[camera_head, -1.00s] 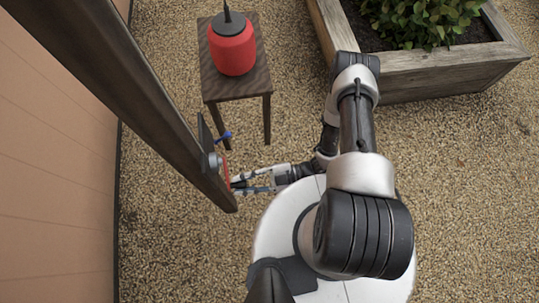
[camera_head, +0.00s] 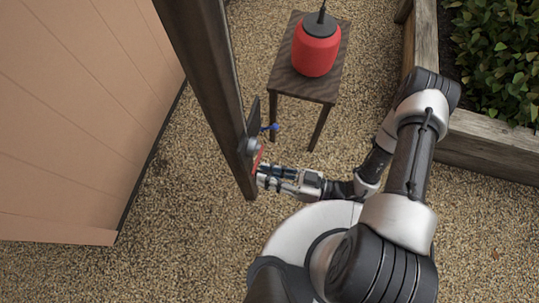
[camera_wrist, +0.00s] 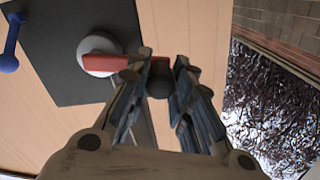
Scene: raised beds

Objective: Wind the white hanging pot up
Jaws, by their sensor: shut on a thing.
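A winch is mounted on the dark post (camera_head: 213,75). It has a dark plate (camera_wrist: 65,85), a pale round hub (camera_wrist: 97,48) and a red crank arm (camera_wrist: 103,62). The crank arm (camera_head: 259,158) points downward in the head view. My gripper (camera_head: 262,175) is at its lower end. In the wrist view my gripper (camera_wrist: 160,72) is shut on the dark round crank knob (camera_wrist: 158,88), which sits between the fingers. A blue lever (camera_wrist: 11,42) stands apart on the plate's other side; it also shows in the head view (camera_head: 270,127). No white hanging pot is in view.
A red lantern-like object (camera_head: 316,50) with a dark top stands on a small wooden table (camera_head: 305,88) behind the winch. A wooden raised bed (camera_head: 490,140) is at the right. A tan wall (camera_head: 80,110) is at the left. Gravel lies open between.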

